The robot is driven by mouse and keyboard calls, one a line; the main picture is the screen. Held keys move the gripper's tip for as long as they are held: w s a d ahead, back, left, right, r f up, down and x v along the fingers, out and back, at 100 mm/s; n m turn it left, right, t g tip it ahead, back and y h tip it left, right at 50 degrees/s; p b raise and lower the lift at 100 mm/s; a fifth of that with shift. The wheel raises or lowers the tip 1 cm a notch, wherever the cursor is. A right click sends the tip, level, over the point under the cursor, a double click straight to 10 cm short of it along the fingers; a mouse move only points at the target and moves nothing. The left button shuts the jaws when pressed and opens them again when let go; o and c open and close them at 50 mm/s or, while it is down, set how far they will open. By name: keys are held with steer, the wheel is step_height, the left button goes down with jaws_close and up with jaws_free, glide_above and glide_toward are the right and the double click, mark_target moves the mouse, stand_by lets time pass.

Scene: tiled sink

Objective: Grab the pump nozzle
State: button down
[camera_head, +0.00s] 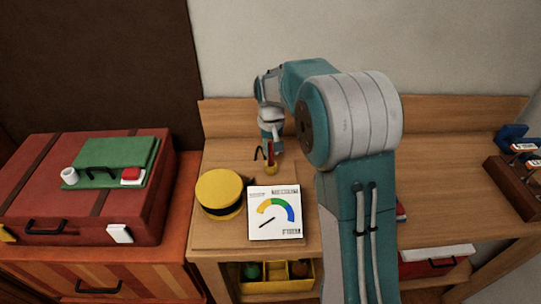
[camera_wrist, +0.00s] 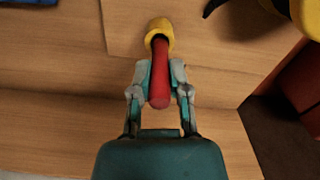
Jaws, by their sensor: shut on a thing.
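The pump nozzle, as I take it, is a red rod (camera_wrist: 160,85) with a yellow end (camera_wrist: 159,32). My gripper (camera_wrist: 160,72) is shut on the red part, with one grey fingertip on each side. The yellow end sticks out beyond the fingertips. In the head view my gripper (camera_head: 270,158) points down at the wooden bench, and the red and yellow nozzle shows small at its tip. I cannot tell whether the nozzle touches the bench. A round yellow pump body (camera_head: 219,187) with a black band stands to the left and nearer.
A white gauge panel (camera_head: 275,213) with a coloured dial stands beside the pump body. A red case (camera_head: 85,205) with a green box (camera_head: 118,160) on it is at left. A dark rack (camera_head: 514,186) stands far right. My arm hides part of the bench.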

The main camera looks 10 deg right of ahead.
steer(key=s+r, duration=1)
steer(key=s, duration=0.4)
steer(key=shift+a, duration=0.4)
